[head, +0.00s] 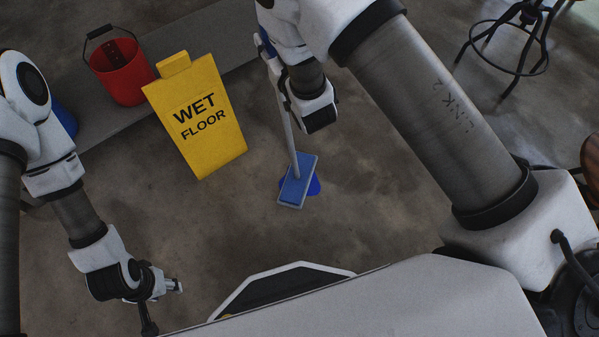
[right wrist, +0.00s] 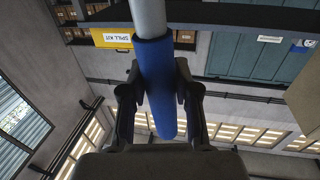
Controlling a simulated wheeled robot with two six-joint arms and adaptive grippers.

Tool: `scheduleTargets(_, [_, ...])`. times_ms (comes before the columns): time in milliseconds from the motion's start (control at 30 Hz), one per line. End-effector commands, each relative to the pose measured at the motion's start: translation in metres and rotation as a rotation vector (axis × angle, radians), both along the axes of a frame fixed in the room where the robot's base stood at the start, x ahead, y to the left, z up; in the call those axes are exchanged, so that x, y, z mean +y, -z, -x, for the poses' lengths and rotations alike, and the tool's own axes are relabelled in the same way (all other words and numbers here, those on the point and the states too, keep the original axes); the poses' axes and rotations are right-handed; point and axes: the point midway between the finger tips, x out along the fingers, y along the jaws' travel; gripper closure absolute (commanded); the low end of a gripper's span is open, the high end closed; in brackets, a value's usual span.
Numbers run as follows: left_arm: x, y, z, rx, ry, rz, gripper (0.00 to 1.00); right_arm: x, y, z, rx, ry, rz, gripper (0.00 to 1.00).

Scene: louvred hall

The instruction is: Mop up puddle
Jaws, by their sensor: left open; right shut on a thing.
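A mop with a flat blue head (head: 298,182) and a grey handle stands tilted on the concrete floor. A blue puddle (head: 314,187) shows at the right edge of the mop head; the head covers part of it. My right gripper (head: 284,97) is shut on the mop handle above the head. In the right wrist view, the fingers (right wrist: 161,88) close around the handle at its blue grip (right wrist: 158,75). My left gripper (head: 163,296) is open and empty at the lower left, away from the mop.
A yellow wet floor sign (head: 215,150) stands left of the mop. A red bucket (head: 119,75) sits behind it on a grey platform (head: 105,122). A stool (head: 510,50) stands at upper right. Bare floor lies around the mop head.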

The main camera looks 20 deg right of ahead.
Motion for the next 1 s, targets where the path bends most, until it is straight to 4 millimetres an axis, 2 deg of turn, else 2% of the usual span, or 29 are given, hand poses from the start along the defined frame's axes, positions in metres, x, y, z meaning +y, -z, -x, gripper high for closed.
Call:
scheduleTargets(33, [0.000, -0.015, 0.000, 0.000, 0.000, 0.000, 0.52, 0.003, -0.002, 0.001, 0.016, -0.006, 0.000, 1.00])
scheduleTargets(767, [0.000, -0.123, 0.000, 0.001, 0.000, 0.000, 0.52, 0.021, -0.002, 0.000, 0.016, 0.003, -0.002, 1.00])
scheduleTargets(1000, [0.000, -0.154, 0.001, 0.001, 0.000, 0.000, 0.52, 0.043, -0.001, -0.007, 0.014, 0.001, -0.001, 1.00])
